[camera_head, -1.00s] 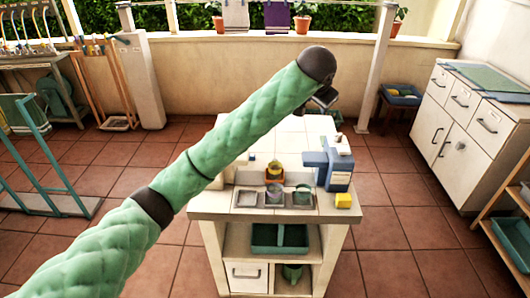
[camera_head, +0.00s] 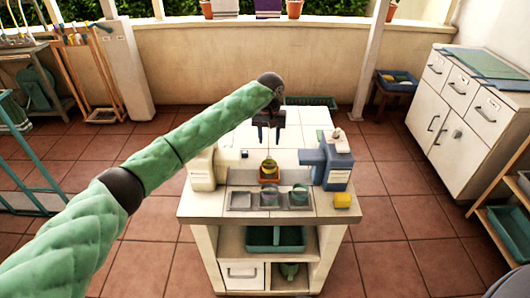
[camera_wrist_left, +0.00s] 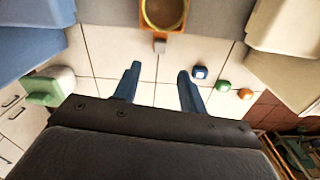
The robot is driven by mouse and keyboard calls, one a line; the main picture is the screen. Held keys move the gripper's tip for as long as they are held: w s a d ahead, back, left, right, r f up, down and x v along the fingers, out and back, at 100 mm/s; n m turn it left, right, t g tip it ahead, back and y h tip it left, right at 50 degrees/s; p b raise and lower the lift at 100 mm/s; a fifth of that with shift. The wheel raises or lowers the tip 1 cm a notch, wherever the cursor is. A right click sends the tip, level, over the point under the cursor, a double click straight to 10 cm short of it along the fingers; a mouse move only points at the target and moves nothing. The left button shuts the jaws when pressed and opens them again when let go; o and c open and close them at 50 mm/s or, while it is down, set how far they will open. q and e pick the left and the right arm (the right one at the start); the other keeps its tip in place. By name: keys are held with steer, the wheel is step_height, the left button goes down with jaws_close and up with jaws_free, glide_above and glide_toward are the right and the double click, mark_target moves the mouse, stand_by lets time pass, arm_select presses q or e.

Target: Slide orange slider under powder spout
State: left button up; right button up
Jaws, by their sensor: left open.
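The orange slider (camera_head: 269,181) sits near the middle of the washbasin counter, between a blue dispenser (camera_head: 337,170) and a cream dispenser (camera_head: 202,171). A yellowish cup (camera_head: 269,167) stands on it. I cannot tell which dispenser has the powder spout. My left gripper (camera_head: 267,138) is open and empty above the counter's far part, beyond the slider. Its fingers (camera_wrist_left: 158,73) are apart and touch nothing. My right gripper is not in view.
Grey and green cups (camera_head: 299,194) stand in the front tray (camera_head: 240,201). A yellow block (camera_head: 342,200) lies at the front right.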

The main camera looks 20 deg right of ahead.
mark_target(269, 157)
arm_select(q)
steer(key=shift+s+r+n, duration=0.25)
steer(key=shift+s+n, duration=0.05)
steer(key=shift+n, duration=0.2)
steer(key=shift+f, duration=0.1)
steer(key=shift+w+f, duration=0.15)
steer(key=shift+f, duration=0.35)
step_height(269, 157, down, 7)
steer(key=shift+r+p, duration=0.1)
steer(key=shift+p, duration=0.95)
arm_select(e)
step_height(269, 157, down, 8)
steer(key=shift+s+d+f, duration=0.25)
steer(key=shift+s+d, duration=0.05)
arm_select(q)
jaws_close()
